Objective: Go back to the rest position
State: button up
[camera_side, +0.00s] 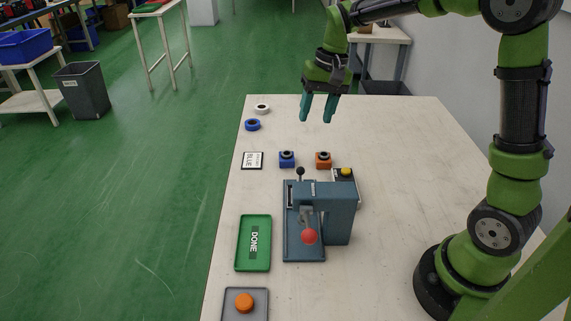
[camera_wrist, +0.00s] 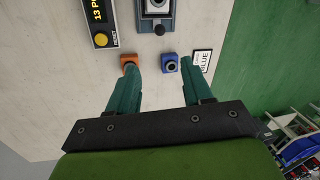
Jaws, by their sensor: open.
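My gripper (camera_side: 318,108) hangs open and empty above the far part of the table, fingers pointing down. In the wrist view its two teal fingers (camera_wrist: 155,88) are apart with nothing between them. The white table (camera_side: 400,135) lies below. A blue block with a dark ring on top (camera_side: 287,159) and an orange block like it (camera_side: 324,160) sit on the table nearer the side camera than my gripper. The blue block (camera_wrist: 170,63) and orange block (camera_wrist: 128,62) also show in the wrist view, beyond the fingertips.
A blue-grey press (camera_side: 338,215) with a red-knobbed lever stands mid-table, beside a box with a yellow button (camera_side: 346,172).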

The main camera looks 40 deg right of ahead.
jog(key=shift+d+r, duration=0.15)
jog(key=shift+r, duration=0.5)
